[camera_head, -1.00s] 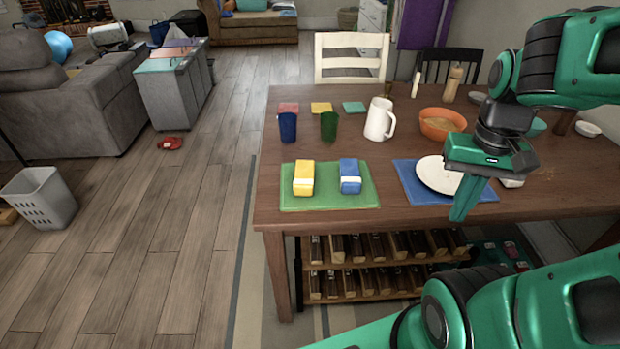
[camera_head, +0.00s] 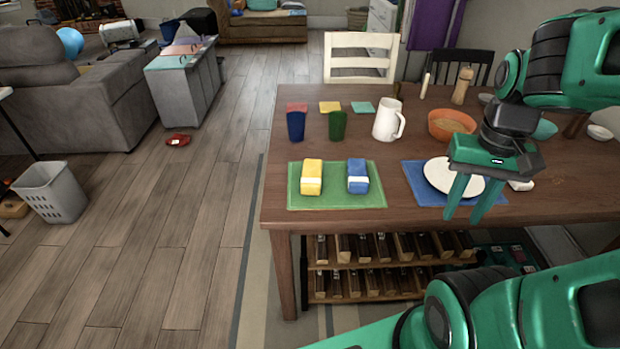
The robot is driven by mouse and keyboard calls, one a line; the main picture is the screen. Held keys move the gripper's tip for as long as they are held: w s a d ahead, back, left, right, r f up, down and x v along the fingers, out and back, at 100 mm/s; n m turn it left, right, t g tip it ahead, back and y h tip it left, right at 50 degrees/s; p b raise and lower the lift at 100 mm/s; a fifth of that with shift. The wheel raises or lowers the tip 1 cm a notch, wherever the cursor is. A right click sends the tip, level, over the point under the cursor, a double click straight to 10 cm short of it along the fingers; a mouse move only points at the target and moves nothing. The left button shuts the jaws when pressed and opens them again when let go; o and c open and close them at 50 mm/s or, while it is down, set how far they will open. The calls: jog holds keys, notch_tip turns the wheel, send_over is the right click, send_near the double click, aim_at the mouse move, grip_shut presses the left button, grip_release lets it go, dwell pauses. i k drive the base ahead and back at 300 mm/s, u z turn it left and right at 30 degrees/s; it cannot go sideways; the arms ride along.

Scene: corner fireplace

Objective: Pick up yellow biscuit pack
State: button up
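The yellow biscuit pack (camera_head: 312,175) with a white band lies on the left part of a green mat (camera_head: 335,200) near the table's front edge. A blue pack (camera_head: 358,174) with a white band lies just right of it, a small gap between them. My gripper (camera_head: 462,213) points down above the blue mat and white plate, well to the right of the yellow pack. Its two fingers are apart with nothing between them, and they hide part of the plate.
The white plate (camera_head: 440,172) lies on a blue mat (camera_head: 417,187). Behind the packs stand a blue cup (camera_head: 296,126), a green cup (camera_head: 337,126) and a white pitcher (camera_head: 386,121). An orange bowl (camera_head: 437,127) stands farther right. Bare wood lies between the two mats.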

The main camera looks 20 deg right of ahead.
aim_at(311, 176)
jog(key=u, duration=1.8)
jog(key=k, duration=1.05)
jog(key=z, duration=1.75)
jog(key=i, duration=0.5)
jog(key=u, duration=0.1)
